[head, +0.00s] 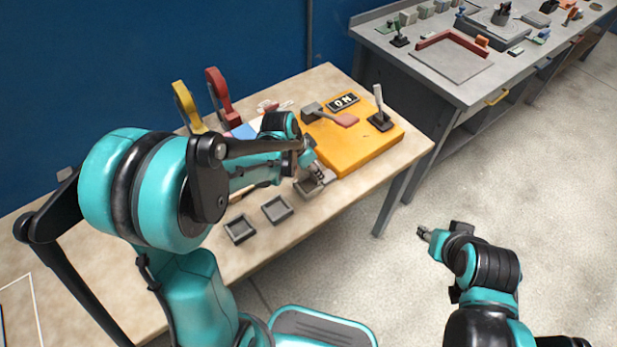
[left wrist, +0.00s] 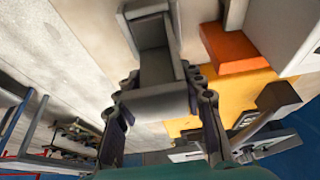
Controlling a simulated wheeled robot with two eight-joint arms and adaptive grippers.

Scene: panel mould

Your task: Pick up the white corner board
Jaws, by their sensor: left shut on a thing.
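My left gripper (head: 312,173) is over the near table at the front edge of the yellow-orange panel. In the left wrist view its fingers (left wrist: 160,100) are shut on a light grey piece (left wrist: 158,104). An open, tray-like grey part (left wrist: 150,38) shows right beyond this piece; whether the two are one thing I cannot tell. In the head view a small grey tray (head: 316,187) shows under the fingertips. No clearly white corner board can be told apart in the head view. My right gripper (head: 424,233) hangs over the floor, away from both tables; its fingers are too small to judge.
Two small dark trays (head: 240,229) (head: 277,209) lie on the near table (head: 290,232). The yellow-orange panel (head: 355,148) carries levers and an ON plate. A red bracket (head: 221,95) and a yellow one (head: 187,107) stand behind my arm. A grey workbench (head: 470,85) is at the upper right.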

